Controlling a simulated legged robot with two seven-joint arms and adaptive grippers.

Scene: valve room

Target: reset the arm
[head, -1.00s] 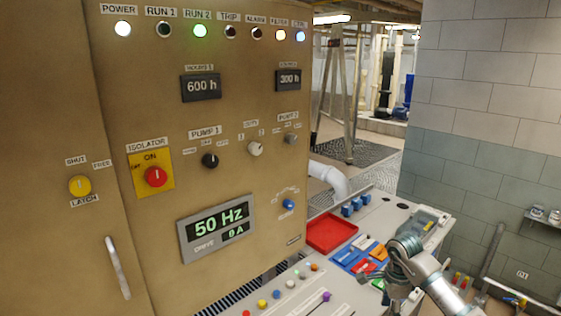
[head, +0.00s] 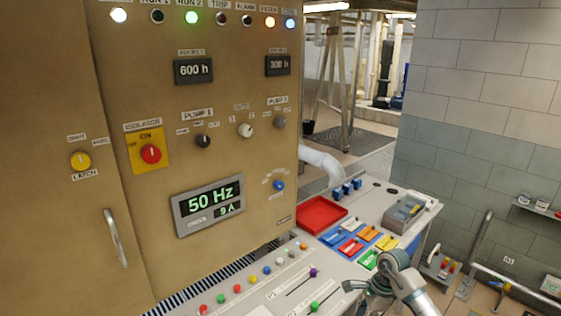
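My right arm comes in from the bottom right. Its gripper (head: 362,288) hangs over the front edge of the sloping desk, just in front of the coloured cards and right of the slider with the green knob (head: 314,306). Its fingers are dark and small, and I cannot tell whether they are open or shut. I see nothing clearly held. My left gripper is not in view.
The tan cabinet (head: 150,230) fills the left, with an isolator switch (head: 150,154) and a drive display (head: 208,206). The desk carries a red tray (head: 320,214), coloured cards (head: 351,248) and a grey box (head: 404,213). A block wall (head: 480,130) stands at right.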

